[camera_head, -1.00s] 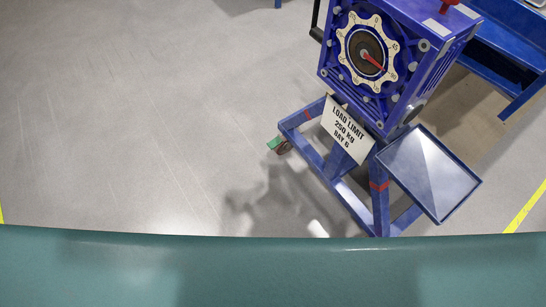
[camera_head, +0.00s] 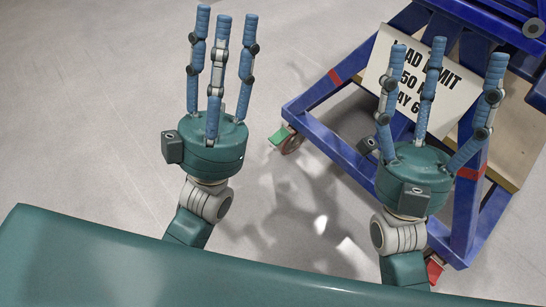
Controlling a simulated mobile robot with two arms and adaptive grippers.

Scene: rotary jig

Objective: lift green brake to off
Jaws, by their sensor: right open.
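The green brake (camera_head: 279,137) is a small flat pedal on the caster at the left corner of the blue jig frame, low near the floor. A reddish wheel shows beside it. The pedal's exact tilt is too small to tell. My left gripper (camera_head: 225,15) is up and left of the brake in the picture, its three blue fingers spread and empty. My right gripper (camera_head: 441,48) is to the right, in front of the frame and sign, open and empty. Neither gripper touches the brake. A red brake pedal (camera_head: 435,269) shows at the frame's near corner.
The blue frame (camera_head: 325,142) fills the right side. A white load limit sign (camera_head: 455,97) hangs on it, partly hidden by my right fingers. Bare grey floor (camera_head: 90,110) lies to the left and between my arms.

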